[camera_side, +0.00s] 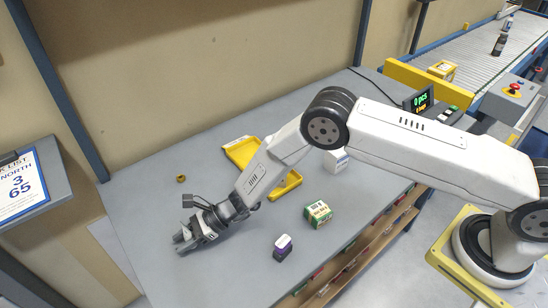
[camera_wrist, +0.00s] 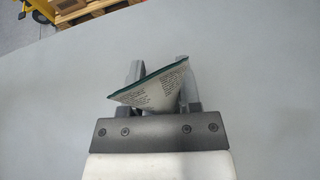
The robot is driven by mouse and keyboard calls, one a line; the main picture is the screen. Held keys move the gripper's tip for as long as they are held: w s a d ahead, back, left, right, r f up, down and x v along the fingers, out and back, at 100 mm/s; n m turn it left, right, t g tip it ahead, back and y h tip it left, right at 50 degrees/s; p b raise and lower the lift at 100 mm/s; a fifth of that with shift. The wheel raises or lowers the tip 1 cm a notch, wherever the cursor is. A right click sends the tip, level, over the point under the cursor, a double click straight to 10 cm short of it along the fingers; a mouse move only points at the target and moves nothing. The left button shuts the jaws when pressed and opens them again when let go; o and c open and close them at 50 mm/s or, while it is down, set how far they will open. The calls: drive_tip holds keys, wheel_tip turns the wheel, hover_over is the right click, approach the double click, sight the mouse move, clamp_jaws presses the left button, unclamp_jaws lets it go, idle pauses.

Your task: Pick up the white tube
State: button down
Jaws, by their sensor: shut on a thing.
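My gripper (camera_side: 185,243) is low over the left part of the grey table (camera_side: 150,215) in the side view. In the wrist view my gripper (camera_wrist: 158,66) has its two fingers on either side of the white tube (camera_wrist: 155,88) and is shut on it. The tube shows as a white wedge with small printed text and a dark teal edge, tilted up to the right. Part of it is hidden by the fingers and gripper body. I cannot make the tube out in the side view, nor tell whether it touches the table.
A yellow tray (camera_side: 240,148) lies behind my arm. A green-and-white box (camera_side: 318,213), a purple-and-white bottle-like item (camera_side: 283,246) and a white box (camera_side: 336,161) stand to the right. A small yellow ring (camera_side: 181,178) lies toward the back. The table around my gripper is clear.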

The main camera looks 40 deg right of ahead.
drive_tip(key=shift+r, duration=0.1)
drive_tip(key=shift+r, duration=0.75)
drive_tip(key=s+d+r, duration=0.7)
drive_tip(key=s+r, duration=0.4)
drive_tip(key=s, duration=0.1)
drive_tip(key=shift+d+r, duration=0.15)
drive_tip(key=shift+d, duration=0.05)
drive_tip(key=shift+w, duration=0.1)
